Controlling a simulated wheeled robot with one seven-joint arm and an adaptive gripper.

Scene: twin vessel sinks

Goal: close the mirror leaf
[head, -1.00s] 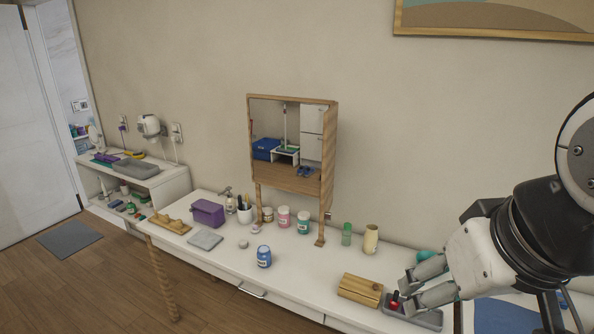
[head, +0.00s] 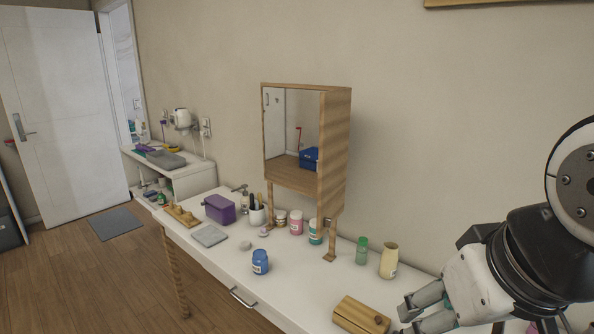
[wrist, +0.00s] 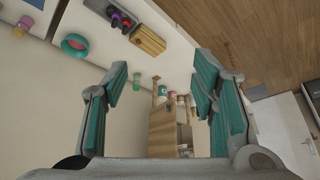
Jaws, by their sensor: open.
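On the white table (head: 300,290) are a wooden box (head: 361,315), a cream vase (head: 389,261), a green bottle (head: 361,251), a blue jar (head: 260,262), a purple box (head: 219,209) and several jars by the cabinet legs. Wooden floor (head: 110,270) is open at left.

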